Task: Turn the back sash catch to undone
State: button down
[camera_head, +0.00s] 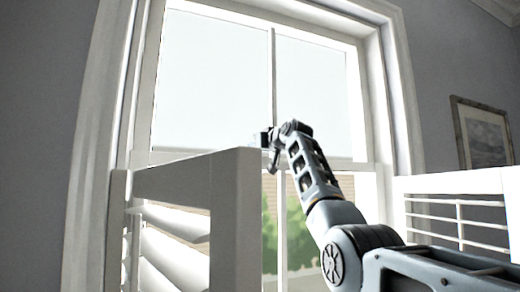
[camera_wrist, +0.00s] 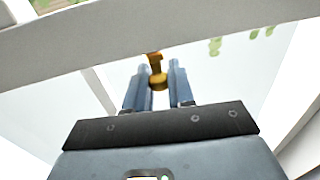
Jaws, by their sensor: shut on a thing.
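The sash catch (camera_wrist: 157,80) is a small brass-coloured piece in the wrist view, with a round part and a darker orange part above it. My gripper (camera_wrist: 158,66) has one blue-grey finger on each side of the catch and is shut on it. In the head view my gripper (camera_head: 268,139) is at the middle of the window, just above the sash's meeting rail (camera_head: 345,165). The catch cannot be made out there. Which way the catch is turned is not clear.
White shutter panels stand open at left (camera_head: 238,220) and right (camera_head: 450,184), on both sides of my arm. A thin glazing bar (camera_head: 273,75) runs up behind my gripper. A framed picture (camera_head: 483,133) hangs on the right wall. A white bar (camera_wrist: 200,30) crosses the wrist view.

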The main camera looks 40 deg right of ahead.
jog(key=m+h, duration=0.1)
jog(key=a+m+g+h, duration=0.1)
jog(key=h, duration=0.1)
jog(key=w+m+h, duration=0.1)
jog(key=h, duration=0.1)
jog(key=shift+a+r, duration=0.25)
jog(key=shift+r, duration=0.05)
jog(key=m+g+h, duration=0.1)
jog(key=w+m+g+h, duration=0.1)
jog(key=h, duration=0.1)
jog(key=m+g+h, duration=0.1)
jog(key=m, duration=0.1)
jog(key=shift+w+a+h, duration=0.15)
jog(key=shift+a+h, duration=0.2)
jog(key=shift+h, duration=0.05)
jog(key=shift+w+a+m+g+h, duration=0.25)
jog(key=shift+w+m+g+h, duration=0.15)
jog(key=shift+m+g+h, duration=0.15)
jog(key=shift+w+a+m+g+h, duration=0.25)
jog(key=shift+w+m+g+h, duration=0.15)
jog(key=shift+g, duration=0.25)
jog(key=shift+s+d+m+g+h, duration=0.25)
jog(key=shift+s+g+h, duration=0.05)
jog(key=shift+g+h, duration=0.1)
jog(key=c, duration=1.2)
grip_release()
jog(key=shift+o, duration=0.5)
jog(key=shift+d+f, duration=0.1)
jog(key=shift+s+f, duration=0.1)
jog(key=shift+f, duration=0.05)
